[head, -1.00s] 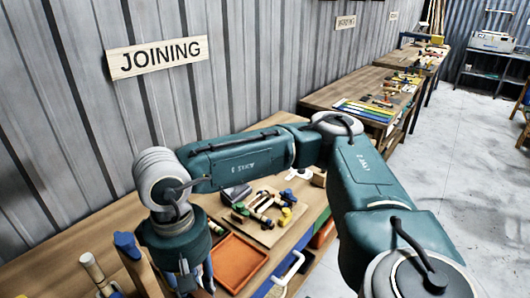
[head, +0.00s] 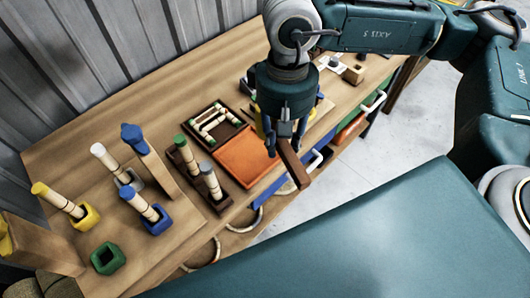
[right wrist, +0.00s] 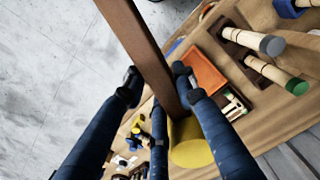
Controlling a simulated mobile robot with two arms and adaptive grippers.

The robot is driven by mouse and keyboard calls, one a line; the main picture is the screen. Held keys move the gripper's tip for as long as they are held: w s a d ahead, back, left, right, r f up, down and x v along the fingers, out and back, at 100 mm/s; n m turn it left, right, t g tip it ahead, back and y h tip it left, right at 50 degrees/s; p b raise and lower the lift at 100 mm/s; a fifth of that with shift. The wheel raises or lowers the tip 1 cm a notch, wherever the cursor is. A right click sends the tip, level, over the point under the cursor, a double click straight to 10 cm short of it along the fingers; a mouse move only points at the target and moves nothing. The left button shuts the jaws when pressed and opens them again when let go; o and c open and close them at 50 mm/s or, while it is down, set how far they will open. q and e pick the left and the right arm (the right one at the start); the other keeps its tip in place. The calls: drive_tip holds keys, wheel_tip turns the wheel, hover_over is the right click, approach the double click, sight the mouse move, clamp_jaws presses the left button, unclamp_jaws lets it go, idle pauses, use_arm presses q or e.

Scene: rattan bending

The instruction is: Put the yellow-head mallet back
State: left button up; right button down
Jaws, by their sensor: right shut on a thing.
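The yellow-head mallet has a brown handle (right wrist: 148,50) and a rounded yellow head (right wrist: 190,150). My right gripper (right wrist: 157,85) is shut on the handle, which runs between its fingers. In the head view my right gripper (head: 284,140) hangs above the front of the bench beside the orange tray (head: 240,163); the handle (head: 294,166) slants down to the right, and the head is mostly hidden behind the fingers. A wooden upright with a blue top (head: 133,137) stands left of the tray. A wooden piece with a yellowish top (head: 35,243) is at the left edge. My left gripper is out of view.
Colored socket blocks hold banded sticks, including a yellow block (head: 86,216) and a blue block (head: 158,222). A green block (head: 107,258) has an empty opening. A dark rack (head: 205,185) holds more sticks beside the tray. The bench (head: 170,92) is clear toward the wall.

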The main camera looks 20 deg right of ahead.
wheel_tip(320, 180, down, 4)
drive_tip(key=b, duration=0.4)
drive_tip(key=m+t+b, duration=0.1)
drive_tip(key=m+b, duration=0.9)
drive_tip(key=m, duration=1.7)
hover_over(233, 154)
drive_tip(key=shift+y, duration=0.3)
drive_tip(key=f, duration=1.3)
drive_tip(key=shift+s+d+f, duration=0.1)
drive_tip(key=shift+s+f, duration=0.05)
drive_tip(key=shift+s, duration=0.05)
wheel_tip(233, 154, down, 4)
drive_tip(key=shift+f+p, duration=0.2)
drive_tip(key=shift+p, duration=0.45)
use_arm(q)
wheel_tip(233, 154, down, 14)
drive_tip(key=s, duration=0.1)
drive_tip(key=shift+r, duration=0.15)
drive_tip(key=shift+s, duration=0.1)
